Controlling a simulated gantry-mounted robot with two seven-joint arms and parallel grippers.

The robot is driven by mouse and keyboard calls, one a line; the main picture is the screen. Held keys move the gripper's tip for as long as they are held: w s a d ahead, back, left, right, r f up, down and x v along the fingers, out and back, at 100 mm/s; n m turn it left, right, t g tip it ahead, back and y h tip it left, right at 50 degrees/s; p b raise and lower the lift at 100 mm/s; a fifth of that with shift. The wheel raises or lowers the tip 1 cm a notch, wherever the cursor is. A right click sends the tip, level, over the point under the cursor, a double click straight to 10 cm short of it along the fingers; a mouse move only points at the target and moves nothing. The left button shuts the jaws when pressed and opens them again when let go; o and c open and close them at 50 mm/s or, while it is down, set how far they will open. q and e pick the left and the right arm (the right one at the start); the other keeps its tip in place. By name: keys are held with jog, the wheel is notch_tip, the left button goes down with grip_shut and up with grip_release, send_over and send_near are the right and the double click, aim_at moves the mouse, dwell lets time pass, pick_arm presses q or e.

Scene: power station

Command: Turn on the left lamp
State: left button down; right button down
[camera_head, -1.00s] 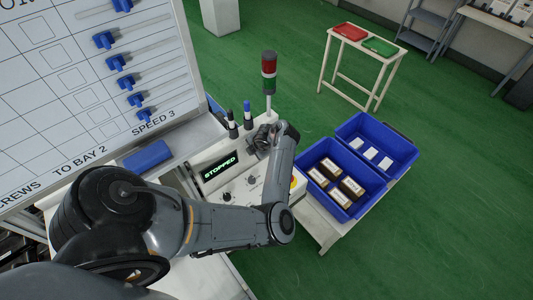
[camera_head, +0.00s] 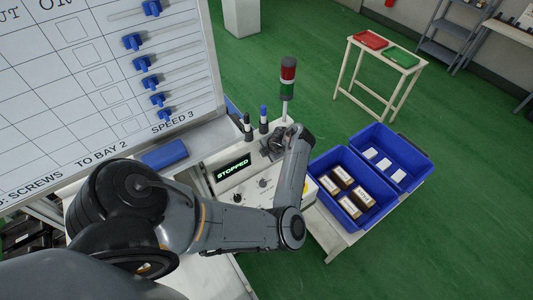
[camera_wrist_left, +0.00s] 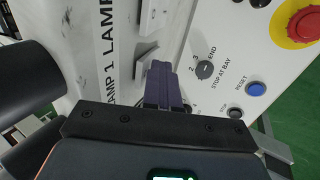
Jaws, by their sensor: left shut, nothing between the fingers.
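My left gripper (camera_head: 274,146) reaches over the console (camera_head: 262,187). In the left wrist view its dark fingers (camera_wrist_left: 162,68) are together and empty. The fingertips are beside a pale rocker-like switch (camera_wrist_left: 145,62), close to it; I cannot tell whether they touch. A second such switch (camera_wrist_left: 152,16) is farther up. The lettering "LAMP 1 LAMP" (camera_wrist_left: 106,55) runs beside the switches; the rest is cut off. A signal tower (camera_head: 288,76) with red and green segments stands behind the gripper and does not look clearly lit. I cannot identify the left lamp. My right gripper is not in view.
The console display (camera_head: 233,167) reads "STOPPED". The wrist view shows a "STOP AT BAY" knob (camera_wrist_left: 205,70), blue reset button (camera_wrist_left: 256,89) and red emergency button (camera_wrist_left: 303,22). Blue bins (camera_head: 352,190) stand at right. A whiteboard (camera_head: 85,90) rises at left.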

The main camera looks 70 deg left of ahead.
pick_arm(q)
jog(key=w+d+r+b, duration=0.2)
jog(key=d+r, duration=0.5)
jog(key=d, duration=0.2)
jog(key=w+a+r+m+t+y+p, duration=0.2)
jog(key=a+r+m+t+y, duration=0.3)
jog(key=a+r+m, duration=0.4)
jog(key=w+d+r+m+t+p, duration=0.2)
jog(key=w+d+r+m+t, duration=0.2)
jog(key=r+m, duration=0.25)
jog(key=s+d+f+m+h+p, duration=0.1)
jog(key=d+f+m+h, duration=0.25)
jog(key=d+m, duration=0.6)
jog(key=s+d+f+m+h+p, duration=0.15)
jog(key=d+m+h, duration=0.25)
jog(key=d+m, duration=0.55)
jog(key=s+d+f+m+g+h, duration=0.3)
jog(key=s+d+m, duration=0.3)
jog(key=s+d, duration=0.7)
jog(key=shift+s+d+f+g, duration=0.4)
jog(key=shift+d+f+g, duration=0.1)
jog(key=shift+d+f, duration=0.45)
